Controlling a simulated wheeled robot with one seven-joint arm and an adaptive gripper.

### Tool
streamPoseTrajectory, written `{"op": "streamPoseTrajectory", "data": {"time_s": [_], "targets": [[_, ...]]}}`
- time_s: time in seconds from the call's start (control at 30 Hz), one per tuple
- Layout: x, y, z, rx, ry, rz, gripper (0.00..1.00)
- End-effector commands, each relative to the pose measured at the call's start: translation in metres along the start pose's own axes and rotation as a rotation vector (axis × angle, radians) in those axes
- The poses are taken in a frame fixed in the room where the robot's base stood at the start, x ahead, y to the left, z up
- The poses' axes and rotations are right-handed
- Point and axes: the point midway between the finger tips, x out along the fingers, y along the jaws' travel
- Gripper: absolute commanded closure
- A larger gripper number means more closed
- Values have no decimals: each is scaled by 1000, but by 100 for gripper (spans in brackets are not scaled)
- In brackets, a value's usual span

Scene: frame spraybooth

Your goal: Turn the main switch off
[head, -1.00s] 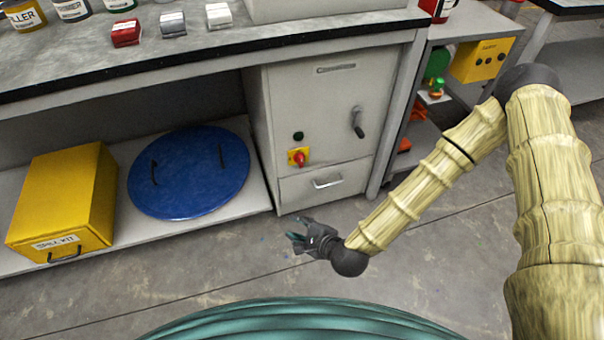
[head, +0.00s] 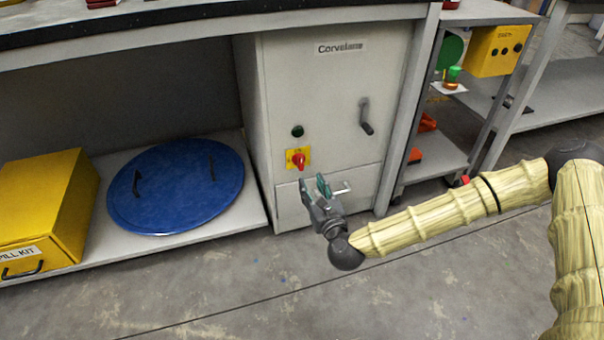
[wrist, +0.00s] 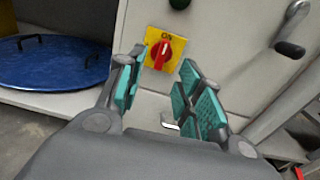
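The main switch is a red rotary knob (head: 298,160) on a yellow plate on the front of a grey cabinet (head: 330,85). In the wrist view the red knob (wrist: 163,52) stands upright, with "ON" lettered above it on the yellow plate (wrist: 152,68). My gripper (head: 315,186) is in front of the cabinet, just below and to the right of the switch. In the wrist view my gripper (wrist: 160,85) is open and empty, its teal-padded fingers spread. The knob shows beyond and between the fingertips, apart from them.
A round green button (head: 297,131) sits above the switch. A dark lever handle (head: 366,117) is to its right and a drawer handle (head: 341,189) below. A blue round lid (head: 176,187) and yellow spill kit box (head: 45,205) lie on the left shelf.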

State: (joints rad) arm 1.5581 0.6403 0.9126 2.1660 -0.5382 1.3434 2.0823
Motion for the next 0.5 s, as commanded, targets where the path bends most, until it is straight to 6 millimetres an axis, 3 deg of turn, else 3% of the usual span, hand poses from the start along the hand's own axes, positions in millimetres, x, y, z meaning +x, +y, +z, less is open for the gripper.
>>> {"op": "streamPoseTrajectory", "data": {"time_s": [0.27, 0.5], "targets": [[15, -6, 0, 31, -21, -15, 64], [50, -6, -2, 29, -21, -15, 64]]}}
